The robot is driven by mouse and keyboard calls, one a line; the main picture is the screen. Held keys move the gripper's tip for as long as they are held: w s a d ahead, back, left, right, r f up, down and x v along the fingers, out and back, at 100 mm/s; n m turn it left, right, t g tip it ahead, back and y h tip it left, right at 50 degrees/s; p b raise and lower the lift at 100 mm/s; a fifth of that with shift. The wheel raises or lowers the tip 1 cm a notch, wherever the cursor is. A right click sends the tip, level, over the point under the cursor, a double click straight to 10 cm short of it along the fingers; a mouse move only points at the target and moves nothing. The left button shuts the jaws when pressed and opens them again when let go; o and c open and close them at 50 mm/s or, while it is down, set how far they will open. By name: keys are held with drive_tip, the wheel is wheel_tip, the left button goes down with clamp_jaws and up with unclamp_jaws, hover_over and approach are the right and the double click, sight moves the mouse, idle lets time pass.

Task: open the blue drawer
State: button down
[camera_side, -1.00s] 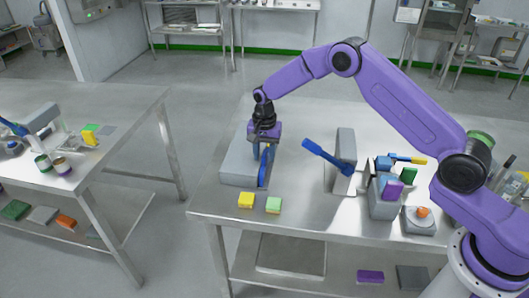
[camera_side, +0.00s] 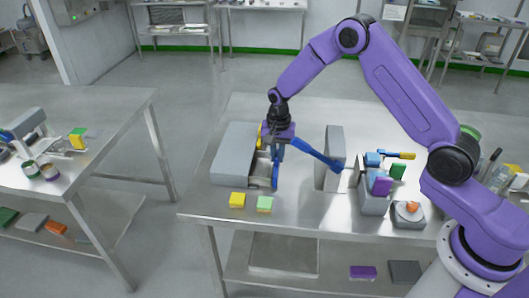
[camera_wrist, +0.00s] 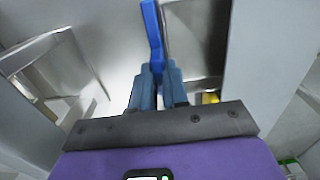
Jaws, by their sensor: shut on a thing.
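The drawer's blue front (camera_side: 275,172) stands out to the right of its grey cabinet (camera_side: 233,150), with part of the open drawer interior showing between them. My gripper (camera_side: 279,148) is over the front's top edge region, pointing down. In the wrist view the blue fingers (camera_wrist: 157,85) are closed together on the blue drawer's handle area, and the narrow blue front (camera_wrist: 152,32) runs away from them. The handle itself is mostly hidden by the fingers. A yellow thing (camera_side: 260,135) shows at the back of the drawer opening.
A blue lever (camera_side: 320,153) on a grey upright block (camera_side: 333,150) reaches close to my gripper's right side. A grey bin (camera_side: 374,199) stands further right.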

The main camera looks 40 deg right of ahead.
drive_tip(key=shift+s+d+f, duration=0.15)
drive_tip(key=shift+s+d, duration=0.55)
drive_tip(key=c, duration=1.1)
unclamp_jaws()
drive_tip(key=shift+w+a, duration=0.1)
drive_tip(key=shift+r, duration=0.45)
wheel_tip(320, 180, up, 17)
drive_tip(key=shift+f, duration=0.2)
